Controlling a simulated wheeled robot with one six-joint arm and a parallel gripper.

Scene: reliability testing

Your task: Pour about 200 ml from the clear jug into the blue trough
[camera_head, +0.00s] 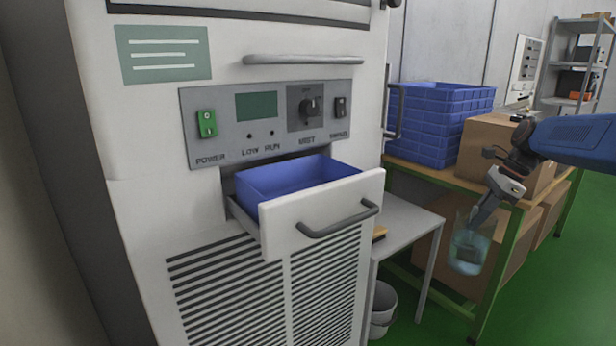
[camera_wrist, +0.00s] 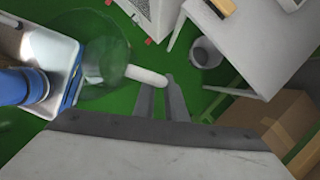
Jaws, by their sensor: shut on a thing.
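The clear jug (camera_head: 470,249) hangs in the air at the right of the head view, with bluish liquid low inside. In the wrist view the jug (camera_wrist: 100,48) is a faint see-through round shape with a pale handle (camera_wrist: 147,76). My gripper (camera_head: 488,208) is shut on the jug, and its fingers (camera_wrist: 161,86) meet the handle's end in the wrist view. The blue trough (camera_head: 292,176) sits in the pulled-out drawer of the white cabinet, left of and apart from the jug. I see no liquid in the visible part of the trough.
The drawer front (camera_head: 325,212) with its grey handle sticks out from the cabinet. A small white table (camera_head: 408,222) and a bucket (camera_head: 383,308) stand between cabinet and jug. Behind are a bench with stacked blue crates (camera_head: 432,120) and cardboard boxes (camera_head: 487,145). Green floor is open at right.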

